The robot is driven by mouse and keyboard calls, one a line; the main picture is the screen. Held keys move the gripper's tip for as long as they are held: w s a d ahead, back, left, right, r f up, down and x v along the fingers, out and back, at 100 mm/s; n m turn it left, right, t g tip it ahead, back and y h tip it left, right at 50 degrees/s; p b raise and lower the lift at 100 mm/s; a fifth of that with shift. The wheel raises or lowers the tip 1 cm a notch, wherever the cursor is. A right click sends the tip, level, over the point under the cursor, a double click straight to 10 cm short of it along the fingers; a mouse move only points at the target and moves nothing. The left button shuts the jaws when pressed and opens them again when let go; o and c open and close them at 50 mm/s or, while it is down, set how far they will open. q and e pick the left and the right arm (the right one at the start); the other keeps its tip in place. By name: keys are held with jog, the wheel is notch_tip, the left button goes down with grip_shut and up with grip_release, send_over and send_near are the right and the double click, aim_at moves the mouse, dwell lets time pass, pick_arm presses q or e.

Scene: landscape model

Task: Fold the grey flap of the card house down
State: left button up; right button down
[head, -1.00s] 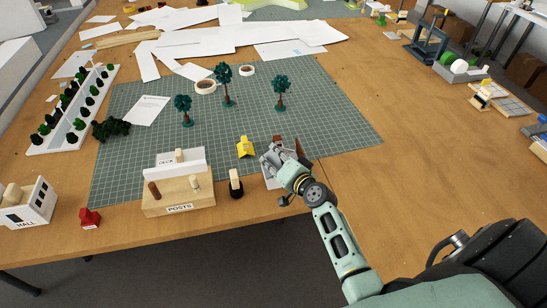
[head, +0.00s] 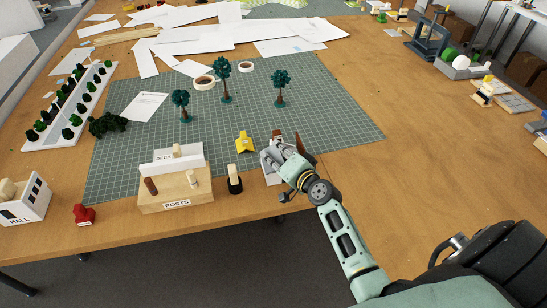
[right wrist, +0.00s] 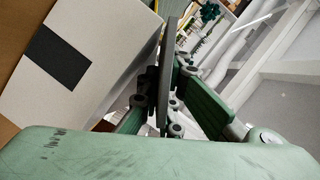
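The card house (head: 269,177) is at the front edge of the green mat, mostly hidden behind my right gripper (head: 275,151). Brown pieces show beyond the gripper. In the right wrist view, a pale card wall (right wrist: 100,38) with a black rectangle is close on the left, beside a brown surface. My right gripper (right wrist: 164,85) is at this wall, its fingers close together around a thin dark strip. I cannot tell whether the strip is the grey flap edge-on or the finger pads. The flap is not clearly visible. My left gripper is not in view.
A yellow piece (head: 244,142) and a dark-based peg (head: 235,179) stand just left of the house. The wooden POSTS block (head: 176,192) is further left. Small trees (head: 280,87) stand on the mat (head: 330,110).

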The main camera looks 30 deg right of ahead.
dwell(0.3)
jog(key=c, duration=2.3)
grip_release()
jog(key=shift+o, duration=0.2)
jog(key=shift+s, duration=0.15)
jog(key=v, duration=1.1)
jog(key=shift+s+d, duration=0.2)
jog(key=shift+s, duration=0.2)
